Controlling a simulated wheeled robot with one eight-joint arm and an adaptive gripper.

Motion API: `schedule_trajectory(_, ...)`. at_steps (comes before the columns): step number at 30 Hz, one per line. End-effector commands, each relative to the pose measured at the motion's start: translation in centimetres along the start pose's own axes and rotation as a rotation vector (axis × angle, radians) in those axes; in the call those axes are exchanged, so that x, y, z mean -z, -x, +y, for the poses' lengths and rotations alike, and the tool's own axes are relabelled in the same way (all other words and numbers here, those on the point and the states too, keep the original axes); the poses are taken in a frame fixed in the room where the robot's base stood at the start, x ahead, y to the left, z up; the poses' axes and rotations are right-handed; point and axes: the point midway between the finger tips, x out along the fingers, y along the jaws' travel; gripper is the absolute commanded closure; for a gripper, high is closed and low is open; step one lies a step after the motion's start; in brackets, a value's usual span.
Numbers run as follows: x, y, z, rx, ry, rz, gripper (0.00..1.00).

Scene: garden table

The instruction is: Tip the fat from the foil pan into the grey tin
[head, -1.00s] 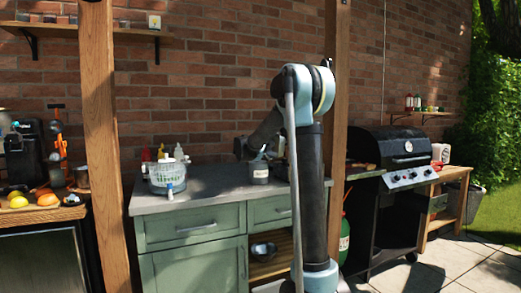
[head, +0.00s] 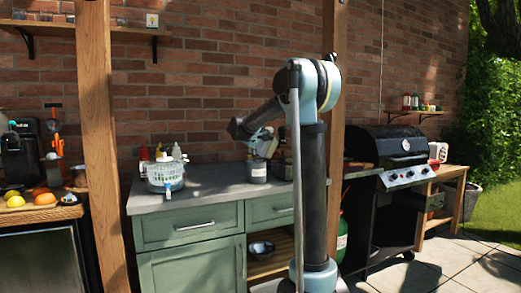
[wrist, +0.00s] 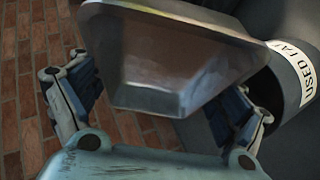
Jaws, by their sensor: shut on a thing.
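The foil pan (wrist: 190,55) fills the upper middle of the wrist view, silvery with sloped sides. My gripper (wrist: 152,105) is shut on it, one finger at either side. The grey tin (wrist: 290,70) is at the right of the wrist view, with a white label reading "USED FA…", the rest cut off. The pan is close beside or above the tin's rim and looks tilted. In the head view the tin (head: 257,171) stands on the counter, with my gripper (head: 264,142) just above it. The fat and the tin's inside are hidden.
A dark pot (head: 284,166) is right of the tin, partly behind my arm. The grey counter (head: 215,183) is clear between basket and tin. A wooden post (head: 99,140) stands at left.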

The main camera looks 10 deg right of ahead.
Motion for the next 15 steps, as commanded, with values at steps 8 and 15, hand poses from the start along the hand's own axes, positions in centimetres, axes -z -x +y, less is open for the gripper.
schedule_trajectory(8, -0.7, -1.3, 0.8, 0.181, -0.106, -0.001, 0.34)
schedule_trajectory(15, -1.2, -2.2, 1.4, 0.328, -0.191, -0.001, 0.34)
